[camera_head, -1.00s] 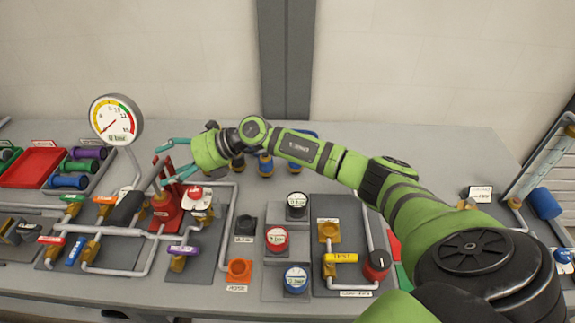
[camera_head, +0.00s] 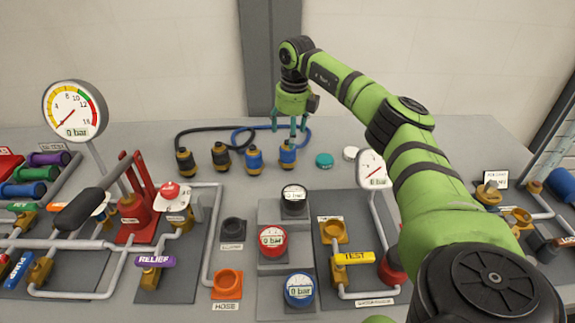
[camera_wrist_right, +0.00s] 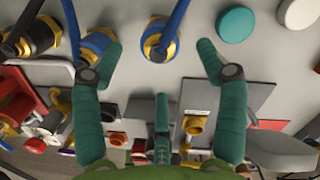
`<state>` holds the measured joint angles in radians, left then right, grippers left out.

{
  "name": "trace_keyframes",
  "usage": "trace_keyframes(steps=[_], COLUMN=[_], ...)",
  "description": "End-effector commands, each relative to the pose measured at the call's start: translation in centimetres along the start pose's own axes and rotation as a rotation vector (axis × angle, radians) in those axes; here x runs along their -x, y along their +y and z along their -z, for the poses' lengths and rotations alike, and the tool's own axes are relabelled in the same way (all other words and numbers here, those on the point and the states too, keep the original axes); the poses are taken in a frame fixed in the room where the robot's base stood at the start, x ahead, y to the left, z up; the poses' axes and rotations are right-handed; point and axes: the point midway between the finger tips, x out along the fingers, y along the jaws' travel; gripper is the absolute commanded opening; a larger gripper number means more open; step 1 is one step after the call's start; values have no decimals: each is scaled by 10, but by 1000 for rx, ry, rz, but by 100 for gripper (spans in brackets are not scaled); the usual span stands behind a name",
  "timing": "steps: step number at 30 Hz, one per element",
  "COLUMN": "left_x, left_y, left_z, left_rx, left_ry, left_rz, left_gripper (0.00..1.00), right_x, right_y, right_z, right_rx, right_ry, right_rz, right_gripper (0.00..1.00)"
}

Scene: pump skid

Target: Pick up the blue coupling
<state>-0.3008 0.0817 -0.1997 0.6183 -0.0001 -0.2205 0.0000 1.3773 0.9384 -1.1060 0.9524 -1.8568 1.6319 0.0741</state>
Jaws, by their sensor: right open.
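Two blue couplings with brass-coloured rings stand at the back of the bench. The right-hand blue coupling (camera_head: 288,155) is directly below my right gripper (camera_head: 291,130), which points down with teal fingers spread. The other blue coupling (camera_head: 254,160) stands just to its left. In the right wrist view, the right-hand blue coupling (camera_wrist_right: 160,38) shows between the open fingers of my right gripper (camera_wrist_right: 159,55), with no clear contact. The left-hand blue coupling (camera_wrist_right: 97,46) is close to the left finger there. My left gripper is not in view.
Two black couplings (camera_head: 221,157) stand left of the blue ones, with black and blue hoses (camera_head: 215,128) behind. A teal disc (camera_head: 324,160) and a white disc (camera_head: 350,153) lie to the right. Gauges, valves and pipes fill the bench front.

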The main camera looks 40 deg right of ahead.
Motion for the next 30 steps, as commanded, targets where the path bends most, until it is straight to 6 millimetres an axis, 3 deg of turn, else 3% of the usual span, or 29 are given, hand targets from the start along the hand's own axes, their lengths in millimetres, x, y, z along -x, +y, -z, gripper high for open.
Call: trace_keyframes(steps=[8, 16, 25, 26, 30], left_x=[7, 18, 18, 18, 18], left_y=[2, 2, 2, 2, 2], left_z=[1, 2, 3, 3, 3], left_rx=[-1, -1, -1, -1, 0], left_ry=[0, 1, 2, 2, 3], left_rz=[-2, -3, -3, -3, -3], left_gripper=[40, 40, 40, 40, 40], right_x=[-26, -66, -73, -73, -73], right_y=[1, 1, 1, 1, 1], right_z=[0, 0, -1, -1, -1], right_rx=[2, 2, 3, 3, 2], right_ry=[2, 3, -1, -1, -1], right_rz=[-2, -2, -2, -2, -2], right_gripper=[74, 74, 74, 70, 14])
